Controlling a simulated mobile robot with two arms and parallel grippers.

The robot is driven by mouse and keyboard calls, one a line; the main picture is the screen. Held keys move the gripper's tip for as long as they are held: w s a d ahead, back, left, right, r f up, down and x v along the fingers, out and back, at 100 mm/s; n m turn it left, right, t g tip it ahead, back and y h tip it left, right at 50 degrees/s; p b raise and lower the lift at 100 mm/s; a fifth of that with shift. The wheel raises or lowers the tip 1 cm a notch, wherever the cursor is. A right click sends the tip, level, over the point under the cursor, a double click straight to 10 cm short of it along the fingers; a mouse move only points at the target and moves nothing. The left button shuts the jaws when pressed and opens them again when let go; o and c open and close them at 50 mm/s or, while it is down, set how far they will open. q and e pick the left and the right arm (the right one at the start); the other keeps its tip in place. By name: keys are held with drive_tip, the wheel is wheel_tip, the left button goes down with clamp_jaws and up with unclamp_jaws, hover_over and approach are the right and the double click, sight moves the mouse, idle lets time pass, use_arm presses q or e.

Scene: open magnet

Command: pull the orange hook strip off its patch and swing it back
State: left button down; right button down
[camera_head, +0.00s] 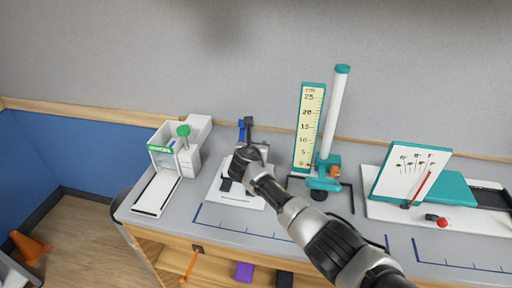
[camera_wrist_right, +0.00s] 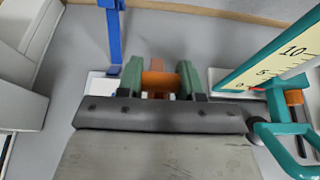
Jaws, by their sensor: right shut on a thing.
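My right gripper (camera_head: 244,152) reaches over a white board on the bench in the head view. In the right wrist view its two green-padded fingers (camera_wrist_right: 160,76) are closed on an orange piece, which looks like the orange hook strip (camera_wrist_right: 159,80). A browner, reddish part shows just beyond it between the fingers. The patch cannot be made out; the fingers and gripper body hide what lies below. In the head view my arm and gripper hide the strip. My left gripper is not in view.
A blue post (camera_head: 241,131) stands close by the right gripper. A white box with a green knob (camera_head: 183,131) is to the left. A yellow scale (camera_head: 309,125) and teal stand (camera_head: 323,183) are to the right. Bench space in front of the board is clear.

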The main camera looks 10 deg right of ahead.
drive_tip(key=shift+w+r, duration=0.1)
drive_tip(key=shift+r, duration=0.15)
drive_tip(key=c, duration=1)
unclamp_jaws()
drive_tip(key=shift+o, duration=1.4)
drive_tip(key=shift+f, duration=0.2)
drive_tip(key=v, duration=1)
drive_tip(key=shift+s+r, duration=0.2)
drive_tip(key=shift+s, duration=0.15)
drive_tip(key=shift+a, duration=0.1)
